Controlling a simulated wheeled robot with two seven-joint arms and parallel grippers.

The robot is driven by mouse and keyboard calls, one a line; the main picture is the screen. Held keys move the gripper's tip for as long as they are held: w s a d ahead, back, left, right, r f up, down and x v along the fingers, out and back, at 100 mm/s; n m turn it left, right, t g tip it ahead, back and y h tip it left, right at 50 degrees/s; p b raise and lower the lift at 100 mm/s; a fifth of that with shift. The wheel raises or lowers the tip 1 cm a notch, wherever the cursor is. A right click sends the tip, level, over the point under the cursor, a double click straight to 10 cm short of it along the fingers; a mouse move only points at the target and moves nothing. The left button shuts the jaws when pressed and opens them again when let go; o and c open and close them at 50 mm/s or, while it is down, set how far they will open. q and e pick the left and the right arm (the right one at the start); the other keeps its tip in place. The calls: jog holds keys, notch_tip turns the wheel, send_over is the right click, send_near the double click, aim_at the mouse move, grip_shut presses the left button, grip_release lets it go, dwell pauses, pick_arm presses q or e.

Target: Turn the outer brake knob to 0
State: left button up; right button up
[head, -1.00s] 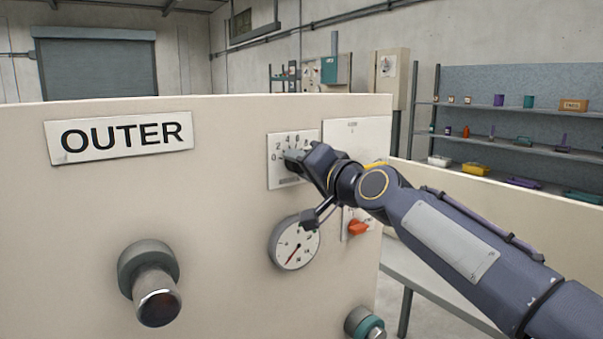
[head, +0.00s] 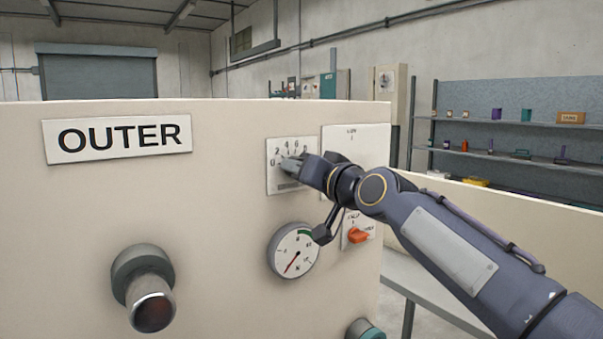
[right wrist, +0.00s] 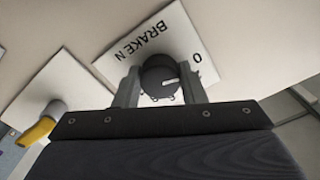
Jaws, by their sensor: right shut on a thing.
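The outer brake knob (right wrist: 158,76) is dark and round with a white pointer mark. In the right wrist view it sits on a white plate (right wrist: 143,42) lettered BRAKE N, with a 0 at the right. The pointer mark faces right, a little below the 0. My right gripper (right wrist: 160,86) is shut on the knob, one finger on each side. In the head view the right gripper (head: 292,165) is at the numbered plate (head: 280,181) and hides most of the knob and some numbers. My left gripper is out of view.
A yellow-tipped knob (right wrist: 38,129) is beside the brake plate. Shelves (head: 520,150) stand behind at right.

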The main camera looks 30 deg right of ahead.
jog(key=shift+f, duration=0.15)
jog(key=o, duration=1)
jog(key=shift+s, duration=0.1)
jog(key=s+b, duration=0.1)
jog(key=s, duration=0.6)
jog(key=shift+s+d, duration=0.3)
jog(key=shift+s, duration=0.05)
